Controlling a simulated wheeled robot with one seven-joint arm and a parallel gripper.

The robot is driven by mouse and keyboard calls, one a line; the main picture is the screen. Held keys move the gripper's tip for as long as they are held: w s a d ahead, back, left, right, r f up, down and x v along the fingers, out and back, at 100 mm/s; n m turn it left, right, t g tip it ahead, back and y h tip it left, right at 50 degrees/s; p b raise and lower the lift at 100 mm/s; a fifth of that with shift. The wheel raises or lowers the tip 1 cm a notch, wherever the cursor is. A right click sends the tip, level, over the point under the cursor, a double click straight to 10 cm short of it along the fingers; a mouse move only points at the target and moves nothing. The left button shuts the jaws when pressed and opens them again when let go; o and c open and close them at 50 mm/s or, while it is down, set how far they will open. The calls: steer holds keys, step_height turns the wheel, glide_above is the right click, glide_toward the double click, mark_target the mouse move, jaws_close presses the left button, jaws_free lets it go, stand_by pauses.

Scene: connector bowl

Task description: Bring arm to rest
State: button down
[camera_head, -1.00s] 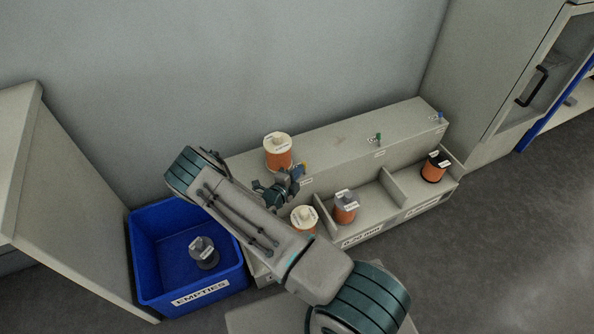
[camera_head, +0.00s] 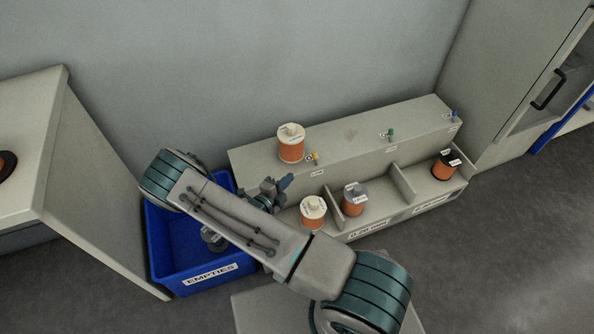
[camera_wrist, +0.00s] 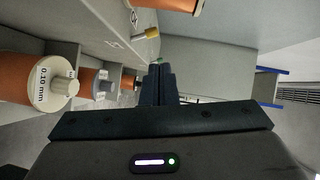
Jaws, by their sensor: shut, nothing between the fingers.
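My gripper (camera_head: 284,184) is shut and empty, in front of the left part of the grey stepped rack (camera_head: 352,137). In the wrist view its fingers (camera_wrist: 158,84) are together with nothing between them. An orange spool with a cream top (camera_head: 291,143) stands on the rack's upper step, just above the gripper. A second cream-topped spool (camera_head: 313,212) stands in the lower left bay, just below and right of it; its label reads 0.10 mm in the wrist view (camera_wrist: 52,82). My arm covers the rack's left end.
A blue EMPTIES bin (camera_head: 165,262) holds a grey spool (camera_head: 213,240), partly behind my arm. Lower bays hold a grey-topped spool (camera_head: 354,199) and a black-topped spool (camera_head: 446,164). Yellow (camera_head: 316,157), green (camera_head: 391,133) and blue (camera_head: 455,116) pegs stand on the upper step. A cabinet (camera_head: 100,180) stands left.

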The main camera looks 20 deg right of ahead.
steer(key=shift+s+a+r, duration=0.2)
steer(key=shift+s+a, duration=0.2)
steer(key=shift+a, duration=0.15)
steer(key=s+d+r+m+g+y+p, duration=0.1)
steer(key=s+d+r+m+g+p, duration=0.2)
steer(key=r+m, duration=0.6)
steer(key=s+d+r+m+g+y+p, duration=0.1)
steer(key=s+r+m+g+p, duration=0.25)
steer(key=r+m, duration=0.65)
steer(key=s+d+r+m+g+y+p, duration=0.15)
steer(key=r+m+g+p, duration=0.35)
steer(key=r, duration=0.7)
steer(key=s+a+r+m+t+y+p, duration=0.2)
steer(key=s+r+m+y+p, duration=0.2)
steer(key=s+r+m, duration=0.3)
steer(key=s+a+r+m+t+y+p, duration=0.2)
steer(key=s+r+m+y+p, duration=0.3)
steer(key=r+m, duration=1)
steer(key=v, duration=0.5)
steer(key=shift+s, duration=0.3)
